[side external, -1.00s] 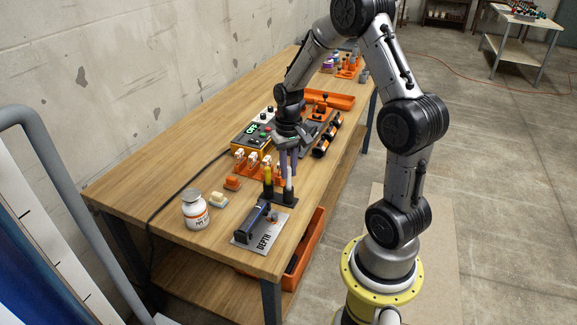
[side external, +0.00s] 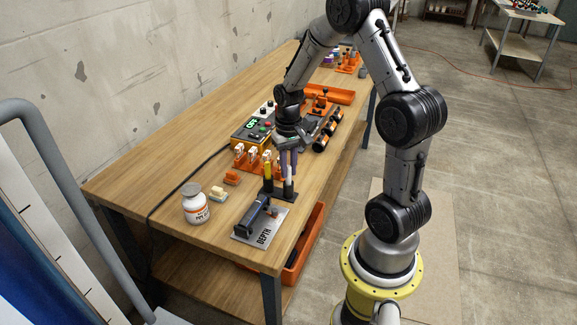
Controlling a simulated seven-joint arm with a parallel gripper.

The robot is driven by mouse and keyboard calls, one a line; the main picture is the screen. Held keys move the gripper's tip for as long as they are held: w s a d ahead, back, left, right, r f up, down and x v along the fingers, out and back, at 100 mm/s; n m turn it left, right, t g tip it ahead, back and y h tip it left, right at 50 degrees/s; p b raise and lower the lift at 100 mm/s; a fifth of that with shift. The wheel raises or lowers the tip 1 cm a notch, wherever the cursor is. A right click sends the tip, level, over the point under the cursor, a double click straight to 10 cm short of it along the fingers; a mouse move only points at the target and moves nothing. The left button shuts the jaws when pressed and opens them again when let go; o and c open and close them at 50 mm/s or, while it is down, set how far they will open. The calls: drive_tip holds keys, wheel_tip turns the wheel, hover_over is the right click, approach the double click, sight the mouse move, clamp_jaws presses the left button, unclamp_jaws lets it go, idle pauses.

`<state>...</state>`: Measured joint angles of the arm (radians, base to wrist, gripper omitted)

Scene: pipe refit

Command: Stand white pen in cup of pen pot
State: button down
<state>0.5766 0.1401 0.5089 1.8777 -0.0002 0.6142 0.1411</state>
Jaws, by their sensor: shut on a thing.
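The white pen (side external: 289,183) is upright under my gripper (side external: 289,165), at the right-hand cup of the pen pot. My gripper points down with its two fingers shut on the pen's upper part. The black pen pot (side external: 284,197) stands on the bench near its right edge. A yellow pen (side external: 268,176) stands upright in the pot, left of the white pen. The pen's lower end is too small to tell whether it is inside the cup or just above it.
A grey plate marked DEPTH with a dark tool (side external: 252,216) lies in front of the pot. A white bottle (side external: 194,204), an orange rack of white-topped parts (side external: 257,165) and a control box (side external: 252,133) stand nearby. The bench's left side is clear.

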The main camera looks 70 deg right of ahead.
drive_tip(key=shift+f, duration=0.35)
idle(0.7)
drive_tip(key=c, duration=0.5)
unclamp_jaws()
drive_tip(key=shift+c, duration=0.2)
drive_tip(key=shift+r, duration=0.15)
drive_tip(key=shift+r, duration=3.65)
